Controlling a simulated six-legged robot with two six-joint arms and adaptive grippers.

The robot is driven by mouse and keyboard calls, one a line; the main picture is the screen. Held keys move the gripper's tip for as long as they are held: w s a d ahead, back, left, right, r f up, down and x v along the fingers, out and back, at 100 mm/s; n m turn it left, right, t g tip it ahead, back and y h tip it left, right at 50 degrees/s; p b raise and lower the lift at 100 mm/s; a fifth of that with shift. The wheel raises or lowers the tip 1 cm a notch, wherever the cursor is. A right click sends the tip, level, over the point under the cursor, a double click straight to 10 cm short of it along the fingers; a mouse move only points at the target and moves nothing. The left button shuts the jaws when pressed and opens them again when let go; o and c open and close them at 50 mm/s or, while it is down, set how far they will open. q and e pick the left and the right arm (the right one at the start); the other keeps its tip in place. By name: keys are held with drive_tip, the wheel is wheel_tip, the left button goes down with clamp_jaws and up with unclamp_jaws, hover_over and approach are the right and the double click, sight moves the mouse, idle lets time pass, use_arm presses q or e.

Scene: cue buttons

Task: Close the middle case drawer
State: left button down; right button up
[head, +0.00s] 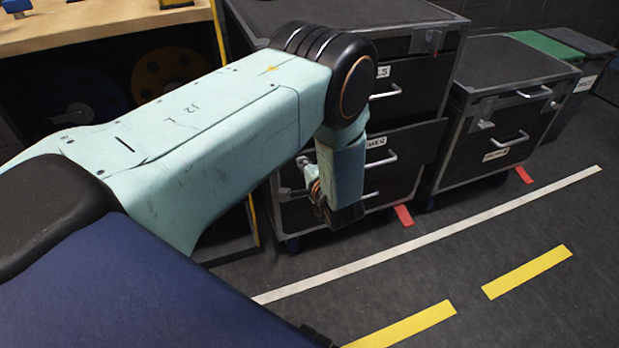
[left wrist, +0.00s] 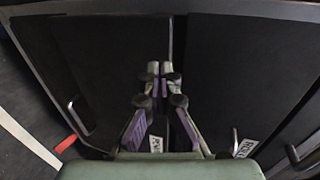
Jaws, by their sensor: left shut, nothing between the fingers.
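The dark drawer case (head: 285,18) stands at the middle of the head view. Its middle drawer (head: 415,140) appears to stick out, with a white label and a pale handle (head: 380,161). The drawer above (head: 412,85) looks flush. My left gripper (head: 325,208) hangs low in front of the case, partly hidden by its own wrist. In the left wrist view its fingers (left wrist: 160,72) are shut and empty, close to a seam between dark drawer fronts (left wrist: 225,65). I cannot tell whether the fingertips touch a front. My right gripper is not in view.
A second dark case (head: 510,65) stands to the right, with a green-topped case (head: 548,46) beyond it. A wooden workbench (head: 100,22) is at the back left. Red floor strips (head: 403,215) lie by the cases. The floor with white and yellow lines is clear in front.

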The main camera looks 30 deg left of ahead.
use_arm(q)
drive_tip(key=shift+w+a, duration=0.3)
drive_tip(key=shift+a, duration=0.05)
drive_tip(key=w+a, duration=0.1)
drive_tip(key=a, duration=0.1)
drive_tip(key=w+a+b, duration=0.1)
drive_tip(key=w+a, duration=0.1)
drive_tip(key=shift+w+r, duration=0.1)
idle(0.3)
